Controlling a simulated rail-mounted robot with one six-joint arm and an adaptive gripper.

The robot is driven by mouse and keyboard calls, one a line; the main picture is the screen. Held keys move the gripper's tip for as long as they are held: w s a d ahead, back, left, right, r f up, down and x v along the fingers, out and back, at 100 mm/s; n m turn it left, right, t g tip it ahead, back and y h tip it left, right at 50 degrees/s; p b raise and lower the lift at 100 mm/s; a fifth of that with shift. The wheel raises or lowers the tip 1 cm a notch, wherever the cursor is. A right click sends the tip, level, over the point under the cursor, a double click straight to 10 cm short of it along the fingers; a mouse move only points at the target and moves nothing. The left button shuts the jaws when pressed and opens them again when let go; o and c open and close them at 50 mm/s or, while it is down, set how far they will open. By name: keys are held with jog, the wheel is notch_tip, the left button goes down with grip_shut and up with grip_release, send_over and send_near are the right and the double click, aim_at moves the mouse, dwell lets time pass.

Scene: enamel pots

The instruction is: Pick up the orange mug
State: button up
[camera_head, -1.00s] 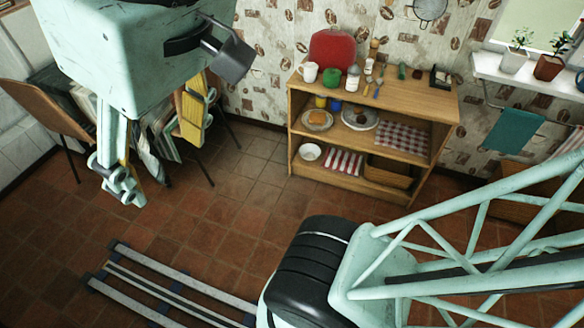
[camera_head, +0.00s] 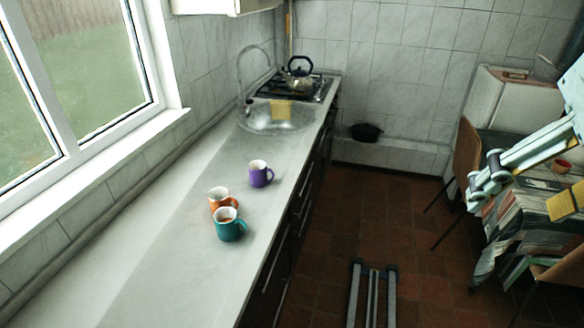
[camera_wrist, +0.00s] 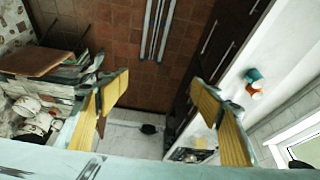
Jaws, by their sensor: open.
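The orange mug (camera_head: 216,194) stands upright on the long pale counter, partly hidden behind the teal mug (camera_head: 230,231) in the head view. The two look very close; I cannot tell if they touch. The purple mug (camera_head: 261,178) stands a little farther along the counter. In the wrist view, the teal mug (camera_wrist: 253,74) and the orange mug (camera_wrist: 257,86) show small, at the right. My gripper (camera_wrist: 160,82) is open and empty, its yellow-padded fingers wide apart.
The counter (camera_head: 150,255) runs along the window wall, clear around the mugs. A sink (camera_head: 275,116) and a kettle (camera_head: 299,75) on the stove are at its far end. A cloth-covered table (camera_head: 502,225) and chair (camera_head: 464,160) stand at the right. Floor rails (camera_head: 374,295) lie between.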

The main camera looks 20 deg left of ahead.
jog(key=w+a+r+n+t+y+p, duration=0.1)
jog(key=w+a+r+p, duration=0.3)
jog(key=w, duration=0.5)
jog(key=w+a+r+n+p, duration=0.1)
jog(key=w+a+r, duration=0.3)
jog(key=w+a, duration=0.35)
jog(key=w+a+r+n+t+y+p, duration=0.1)
jog(key=w+a+r+n+p, duration=0.25)
jog(key=w, duration=0.55)
jog(key=w+a+y+p, duration=0.1)
jog(key=w+a, duration=0.9)
jog(key=a, duration=0.3)
jog(key=a+f+n+g+b, duration=0.3)
jog(key=a+f+b, duration=0.1)
jog(key=a+f, duration=1.35)
jog(key=s+a+f+n+b, duration=0.1)
jog(key=s+a+f, duration=0.2)
jog(key=a+f, duration=0.3)
jog(key=s+a+f+n+g+b, duration=0.1)
jog(key=s+a+f+b, duration=0.1)
jog(key=s+a+f, duration=0.2)
jog(key=s+a+f+n+g+b, duration=0.1)
jog(key=s+a+f+n+b, duration=0.1)
jog(key=a+f, duration=0.8)
notch_tip(320, 180, down, 7)
jog(key=shift+s, duration=0.85)
jog(key=shift+a, duration=0.1)
